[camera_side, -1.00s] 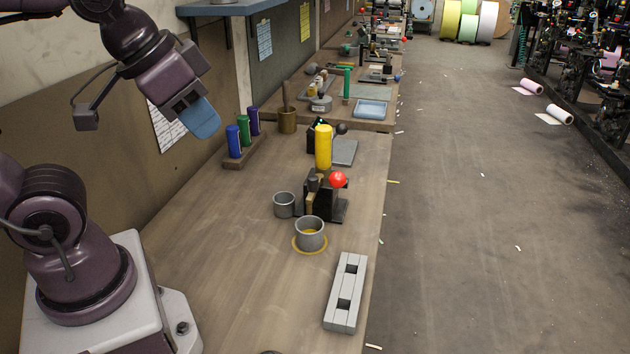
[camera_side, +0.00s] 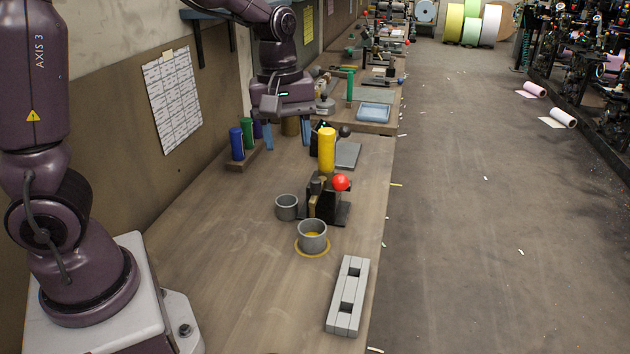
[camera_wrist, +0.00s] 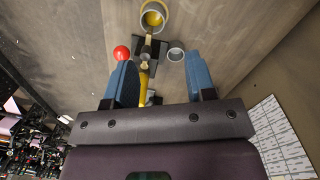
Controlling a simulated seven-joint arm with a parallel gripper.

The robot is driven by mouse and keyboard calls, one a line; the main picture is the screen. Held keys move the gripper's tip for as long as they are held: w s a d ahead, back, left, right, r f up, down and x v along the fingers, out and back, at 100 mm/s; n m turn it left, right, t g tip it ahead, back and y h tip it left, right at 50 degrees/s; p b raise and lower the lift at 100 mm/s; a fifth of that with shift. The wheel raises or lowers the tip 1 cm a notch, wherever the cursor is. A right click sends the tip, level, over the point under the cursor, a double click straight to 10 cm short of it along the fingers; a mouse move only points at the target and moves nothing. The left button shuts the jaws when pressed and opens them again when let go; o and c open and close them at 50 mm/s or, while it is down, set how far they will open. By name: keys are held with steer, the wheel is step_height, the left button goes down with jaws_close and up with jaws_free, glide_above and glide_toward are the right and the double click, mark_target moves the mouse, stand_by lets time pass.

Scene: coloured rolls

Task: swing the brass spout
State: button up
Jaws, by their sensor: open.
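The black dispenser stand (camera_side: 326,208) stands mid-bench with a red ball knob (camera_side: 341,182) on its right and a yellow cylinder (camera_side: 326,150) upright on top. A small brass-coloured piece, seemingly the spout (camera_side: 312,207), is on its near side; it also shows in the wrist view (camera_wrist: 149,36), directed towards the cup. A grey cup (camera_side: 312,240) with yellow inside stands on a yellow ring in front. My gripper (camera_side: 288,134) is open and empty, fingers down, beyond and left of the yellow cylinder. In the wrist view its blue fingers (camera_wrist: 160,80) are apart, with the cylinder showing between them.
A smaller grey cup (camera_side: 286,208) stands left of the stand. A rack (camera_side: 240,164) with blue, green and purple rolls is near the wall. A grey slotted block (camera_side: 347,297) lies at the front right. The bench's left front is clear.

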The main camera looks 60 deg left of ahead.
mark_target(315, 181)
steer(key=w+a+f+n, duration=0.1)
steer(key=w+a+n, duration=0.25)
steer(key=n, duration=0.75)
steer(key=w+a+f+n, duration=0.15)
steer(key=w+n, duration=0.35)
steer(key=n, duration=0.5)
steer(key=shift+y, duration=0.3)
step_height(315, 181, down, 12)
steer(key=shift+s+f, duration=0.15)
steer(key=shift+f, duration=0.05)
jaws_close()
